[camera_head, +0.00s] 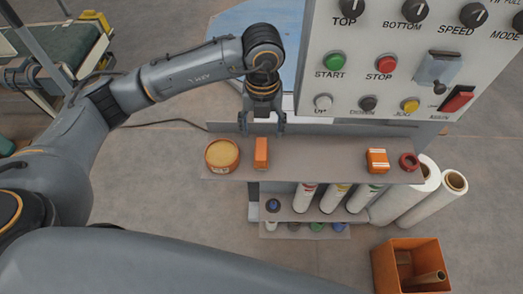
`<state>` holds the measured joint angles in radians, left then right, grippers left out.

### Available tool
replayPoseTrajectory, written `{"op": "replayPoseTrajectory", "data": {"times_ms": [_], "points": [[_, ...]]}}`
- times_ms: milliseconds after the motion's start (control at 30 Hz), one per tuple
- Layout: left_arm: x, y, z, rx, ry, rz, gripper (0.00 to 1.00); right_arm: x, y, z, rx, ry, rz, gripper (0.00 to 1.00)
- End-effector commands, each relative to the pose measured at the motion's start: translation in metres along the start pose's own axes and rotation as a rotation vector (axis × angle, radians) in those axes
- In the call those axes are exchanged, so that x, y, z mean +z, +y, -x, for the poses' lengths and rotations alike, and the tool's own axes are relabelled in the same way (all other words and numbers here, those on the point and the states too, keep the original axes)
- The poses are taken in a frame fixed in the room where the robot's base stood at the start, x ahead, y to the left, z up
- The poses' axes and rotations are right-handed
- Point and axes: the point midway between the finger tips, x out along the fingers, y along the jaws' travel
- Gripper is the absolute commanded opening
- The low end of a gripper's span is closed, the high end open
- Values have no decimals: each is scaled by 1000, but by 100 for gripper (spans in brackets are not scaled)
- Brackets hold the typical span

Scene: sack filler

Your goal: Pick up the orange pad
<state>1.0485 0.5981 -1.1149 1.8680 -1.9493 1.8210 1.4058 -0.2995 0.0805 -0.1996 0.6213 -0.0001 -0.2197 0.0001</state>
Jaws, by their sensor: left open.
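The orange pad (261,153) looks like a small upright orange block. It stands on the grey shelf (315,160) below the control panel, right of a round orange tin. My left gripper (262,128) points down at the shelf's back edge, just behind the pad in the picture. Its two fingers are spread, with nothing visible between them. The pad shows in front of the fingers, and I cannot tell the height gap between them. My right gripper is not in view.
The round tin (222,155) stands close left of the pad. An orange-and-white box (377,161) and a red ring (409,161) sit at the shelf's right. The control panel (400,60) rises behind. The shelf's middle is clear. An orange crate (398,262) stands on the floor.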

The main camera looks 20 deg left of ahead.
Motion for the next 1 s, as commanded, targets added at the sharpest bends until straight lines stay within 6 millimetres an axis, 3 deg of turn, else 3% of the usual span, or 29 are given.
{"op": "replayPoseTrajectory", "data": {"times_ms": [200, 433, 700, 1000], "points": [[-1, 0, -35, 0, 3, -1, 64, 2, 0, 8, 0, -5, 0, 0], [-3, 0, -51, -1, 4, -2, 64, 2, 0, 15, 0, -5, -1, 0], [-5, 2, -89, -2, 3, -1, 64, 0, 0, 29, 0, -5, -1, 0], [-5, 2, -96, -4, 2, -3, 64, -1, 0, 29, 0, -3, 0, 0]]}}
